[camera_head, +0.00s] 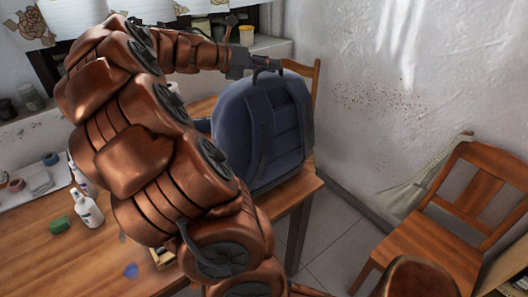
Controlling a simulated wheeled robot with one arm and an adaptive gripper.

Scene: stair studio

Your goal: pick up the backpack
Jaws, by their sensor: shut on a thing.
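The blue backpack (231,125) stands upright at the right end of the wooden table, with dark straps on the side facing me. My gripper (262,70) is at the top of the backpack and is shut on it, near the top handle. My copper-coloured arm reaches across the left and middle of the view and covers part of the table and the left edge of the backpack. I cannot tell whether the backpack's bottom touches the tabletop.
The wooden table (150,284) holds a white bottle (88,209), a green object (61,226) and rolls of tape at left. A wooden chair (430,240) stands at right by the white wall. Another chair back (314,82) shows behind the backpack. Tiled floor between table and right chair is clear.

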